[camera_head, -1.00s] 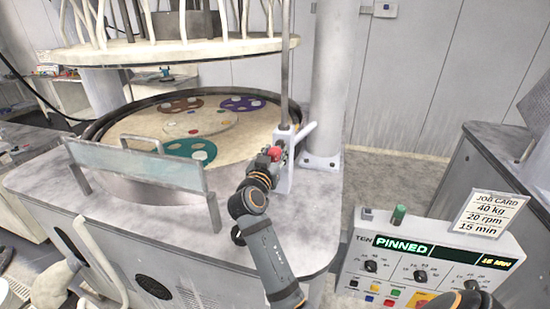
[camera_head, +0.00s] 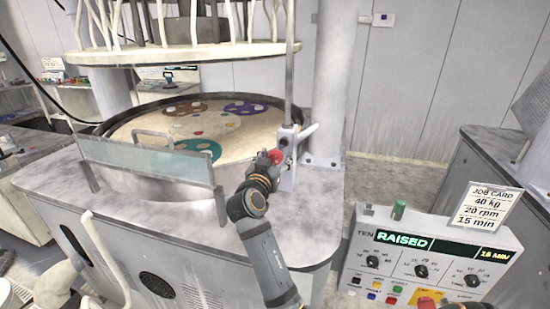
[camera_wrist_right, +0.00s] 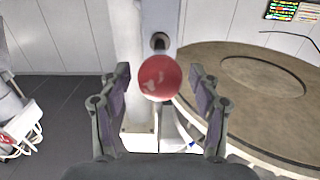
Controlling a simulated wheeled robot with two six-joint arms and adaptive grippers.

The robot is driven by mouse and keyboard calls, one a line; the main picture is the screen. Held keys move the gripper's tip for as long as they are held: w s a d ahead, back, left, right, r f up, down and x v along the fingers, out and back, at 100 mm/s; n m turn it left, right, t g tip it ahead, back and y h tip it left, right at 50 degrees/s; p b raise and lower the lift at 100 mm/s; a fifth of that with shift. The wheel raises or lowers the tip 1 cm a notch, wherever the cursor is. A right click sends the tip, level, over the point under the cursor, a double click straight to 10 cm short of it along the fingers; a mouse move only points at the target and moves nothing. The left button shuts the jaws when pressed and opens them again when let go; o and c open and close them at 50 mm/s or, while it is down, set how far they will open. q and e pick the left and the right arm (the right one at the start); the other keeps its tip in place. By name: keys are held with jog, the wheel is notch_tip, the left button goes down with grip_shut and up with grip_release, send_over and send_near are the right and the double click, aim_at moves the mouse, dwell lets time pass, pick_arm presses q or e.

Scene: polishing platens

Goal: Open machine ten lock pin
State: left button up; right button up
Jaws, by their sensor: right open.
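The lock pin's round red knob (camera_head: 274,156) is on the pale upright post (camera_head: 287,176) at the right rim of machine ten's platen. In the right wrist view the red knob (camera_wrist_right: 160,78) sits between my open fingers, with a gap on both sides. A dark round hole (camera_wrist_right: 159,41) shows in the post just above the knob. My right gripper (camera_head: 277,158) is at the post, around the knob. The panel display (camera_head: 403,241) reads "RAISED" beside the label TEN.
The platen (camera_head: 170,120) carries coloured discs, with a heavy round upper plate (camera_head: 180,55) above it. A clear guard (camera_head: 145,163) stands at its front. The control panel (camera_head: 345,275) with a job card (camera_head: 485,208) stands at right.

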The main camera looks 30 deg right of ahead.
jog(key=shift+r, duration=0.3)
notch_tip(320, 180, up, 9)
jog(key=shift+r, duration=0.15)
pick_arm(q)
jog(key=shift+s+a, duration=0.15)
jog(key=shift+s, duration=0.05)
